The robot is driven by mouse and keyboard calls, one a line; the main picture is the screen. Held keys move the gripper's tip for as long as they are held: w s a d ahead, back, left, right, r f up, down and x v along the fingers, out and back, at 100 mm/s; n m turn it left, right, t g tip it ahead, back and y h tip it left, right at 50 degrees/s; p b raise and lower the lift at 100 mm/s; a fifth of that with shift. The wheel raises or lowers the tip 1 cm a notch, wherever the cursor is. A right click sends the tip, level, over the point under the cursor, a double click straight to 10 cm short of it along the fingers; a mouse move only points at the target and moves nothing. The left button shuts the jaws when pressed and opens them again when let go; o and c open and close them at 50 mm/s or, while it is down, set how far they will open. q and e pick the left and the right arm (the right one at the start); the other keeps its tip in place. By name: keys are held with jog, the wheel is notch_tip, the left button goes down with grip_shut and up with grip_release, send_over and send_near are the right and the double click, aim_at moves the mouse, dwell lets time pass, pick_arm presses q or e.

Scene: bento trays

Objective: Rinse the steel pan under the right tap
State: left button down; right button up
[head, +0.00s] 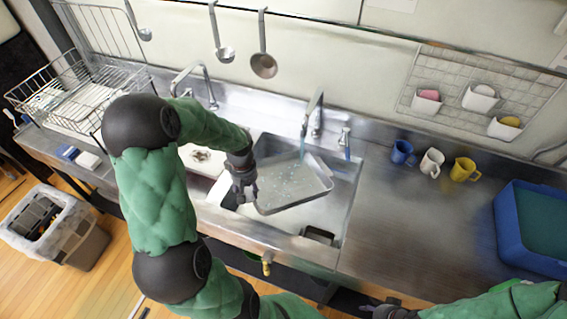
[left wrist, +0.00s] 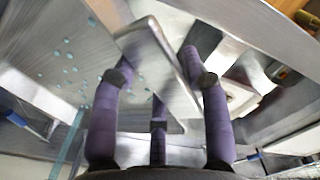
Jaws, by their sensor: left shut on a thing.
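The steel pan (head: 290,192), a shallow rectangular tray, is held tilted inside the right sink basin (head: 345,205). My left gripper (head: 245,188) is shut on the pan's left edge. In the left wrist view the pan's wall (left wrist: 150,50) stands between the purple fingers of my left gripper (left wrist: 160,75). The right tap (head: 315,108) is running. Its thin stream (head: 303,148) falls toward the pan's far part, and drops show on the pan's surface. My right gripper (head: 388,311) is at the bottom edge, partly cut off, its fingers unclear.
Blue (head: 402,152), white (head: 432,162) and yellow (head: 464,169) mugs stand right of the sink. A blue bin (head: 510,235) is at the far right. The counter between is clear.

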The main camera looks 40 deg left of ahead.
pick_arm(q)
jog(key=shift+s+d+r+p, duration=0.4)
jog(key=shift+s+d+r, duration=0.4)
jog(key=shift+r, duration=0.2)
jog(key=shift+s+d+r+p, duration=0.4)
jog(key=shift+s+d+r, duration=0.4)
jog(key=shift+r, duration=0.15)
jog(key=shift+s, duration=0.1)
